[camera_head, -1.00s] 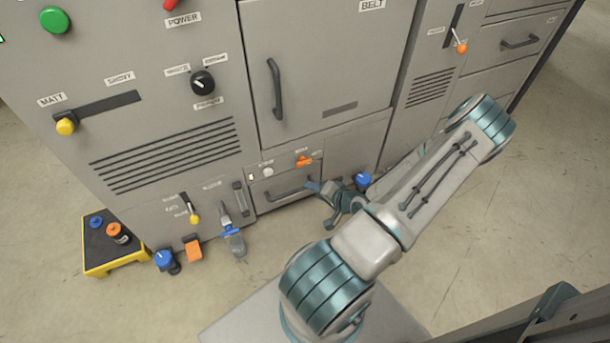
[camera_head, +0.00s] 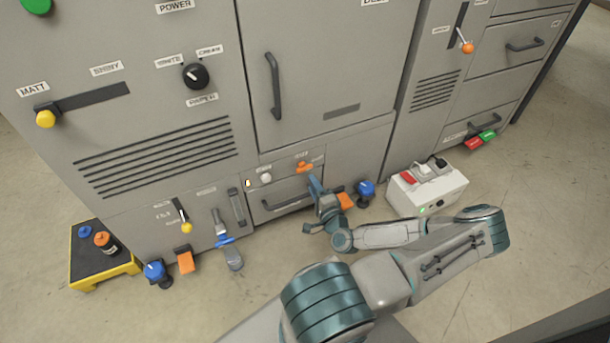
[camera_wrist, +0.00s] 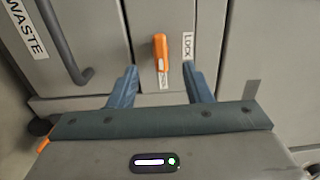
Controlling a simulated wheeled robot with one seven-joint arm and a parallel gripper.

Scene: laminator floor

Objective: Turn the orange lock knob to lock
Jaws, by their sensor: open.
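The orange lock knob (camera_head: 304,167) is on the low panel above the waste drawer's handle in the head view. In the wrist view the knob (camera_wrist: 160,52) shows as an upright orange bar, with a LOCK label (camera_wrist: 188,45) at its right and another label below it, partly hidden. My gripper (camera_head: 316,187) is just below and to the right of the knob in the head view. In the wrist view my gripper (camera_wrist: 160,80) is open, its two blue fingers on either side of the knob's line. The knob's lower end lies near the fingertips; I cannot tell if they touch.
The drawer handle (camera_head: 288,201) is left of my gripper. A white box (camera_head: 427,191) stands on the floor further right. A yellow-edged step (camera_head: 98,262) is at far left.

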